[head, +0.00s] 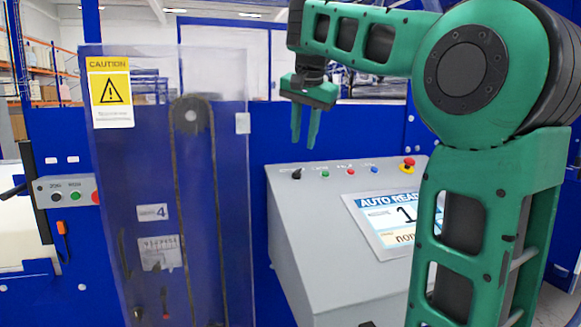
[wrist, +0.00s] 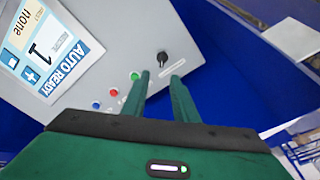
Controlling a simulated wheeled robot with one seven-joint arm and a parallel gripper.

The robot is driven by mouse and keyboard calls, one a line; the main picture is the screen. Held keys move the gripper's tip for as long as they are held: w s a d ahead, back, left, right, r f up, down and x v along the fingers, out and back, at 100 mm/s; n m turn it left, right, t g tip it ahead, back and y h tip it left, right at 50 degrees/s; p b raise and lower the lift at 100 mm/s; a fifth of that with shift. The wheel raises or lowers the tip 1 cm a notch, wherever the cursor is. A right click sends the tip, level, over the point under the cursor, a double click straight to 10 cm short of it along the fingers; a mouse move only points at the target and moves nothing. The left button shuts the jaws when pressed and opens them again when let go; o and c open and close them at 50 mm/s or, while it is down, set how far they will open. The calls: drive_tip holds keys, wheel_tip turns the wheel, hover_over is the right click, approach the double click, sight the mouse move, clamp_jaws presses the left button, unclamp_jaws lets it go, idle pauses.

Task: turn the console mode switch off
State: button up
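The grey console (head: 320,225) stands in the middle of the head view with a sloped top. Its mode switch, a small black knob (head: 297,174), sits at the top left of the panel; the wrist view shows the knob (wrist: 162,59) with a white label beside it. My gripper (head: 303,143) points down above the knob, apart from it. In the wrist view its two fingers (wrist: 160,82) are parted, with the knob just beyond the tips, between their lines. Nothing is held. The screen (wrist: 45,52) reads AUTO READY, 1, none.
Green, red and blue buttons run along the panel right of the knob, ending at a red emergency stop (head: 408,164). A clear guard (head: 170,190) with a caution sign stands left of the console. A button box (head: 68,194) is farther left.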

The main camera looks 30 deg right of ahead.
sight(298, 169)
drive_tip(key=x, duration=1)
drive_tip(key=shift+w+a, duration=0.2)
drive_tip(key=shift+a, duration=0.05)
drive_tip(key=shift+c, duration=0.6)
clamp_jaws()
